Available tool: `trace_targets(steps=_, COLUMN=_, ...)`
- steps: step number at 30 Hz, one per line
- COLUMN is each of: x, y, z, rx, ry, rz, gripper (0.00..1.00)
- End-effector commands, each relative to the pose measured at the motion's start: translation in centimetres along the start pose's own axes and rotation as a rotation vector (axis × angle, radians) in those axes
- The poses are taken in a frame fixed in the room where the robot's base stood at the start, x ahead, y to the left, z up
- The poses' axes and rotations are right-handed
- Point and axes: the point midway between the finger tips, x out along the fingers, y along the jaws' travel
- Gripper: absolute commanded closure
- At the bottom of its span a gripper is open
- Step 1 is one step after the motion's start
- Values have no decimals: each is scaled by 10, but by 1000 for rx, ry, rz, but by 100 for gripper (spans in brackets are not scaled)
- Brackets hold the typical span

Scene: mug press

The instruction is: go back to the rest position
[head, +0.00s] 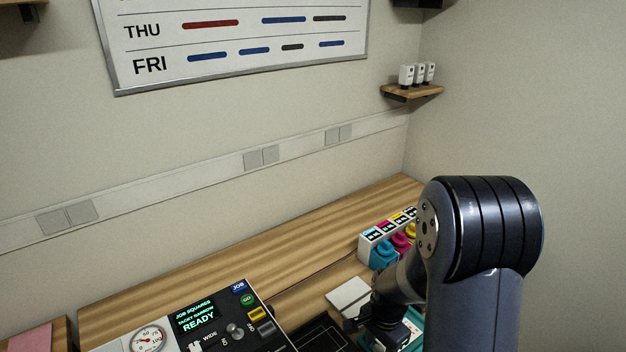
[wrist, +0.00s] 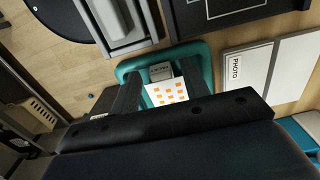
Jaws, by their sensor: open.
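My gripper (wrist: 160,78) is open, its two dark fingers apart, above a teal tray (wrist: 201,50). Between the fingers I see a white sheet with orange squares (wrist: 166,92) and a small grey labelled block (wrist: 161,71), both in the tray. Nothing is seen held. In the head view my arm stands at the right and bends down toward the bench. The gripper's fingertips are hidden there behind the arm, and only a bit of the teal tray (head: 415,318) shows.
A control panel (head: 205,325) reading READY stands at the front left of the wooden bench (head: 250,245). Ink bottles in a white rack (head: 385,245) stand close behind my arm. A white PHOTO board (wrist: 265,68) lies right of the tray. The bench's back strip is clear.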

Motion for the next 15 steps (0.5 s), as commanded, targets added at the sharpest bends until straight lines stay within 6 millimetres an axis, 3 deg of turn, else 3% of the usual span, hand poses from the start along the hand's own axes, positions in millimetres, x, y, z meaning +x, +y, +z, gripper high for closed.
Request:
trace_targets(steps=3, x=7, y=0, z=0, rx=0, ry=1, rz=-2, gripper=56)
trace_targets(steps=15, x=0, y=0, z=0, rx=0, ry=1, rz=-2, gripper=56)
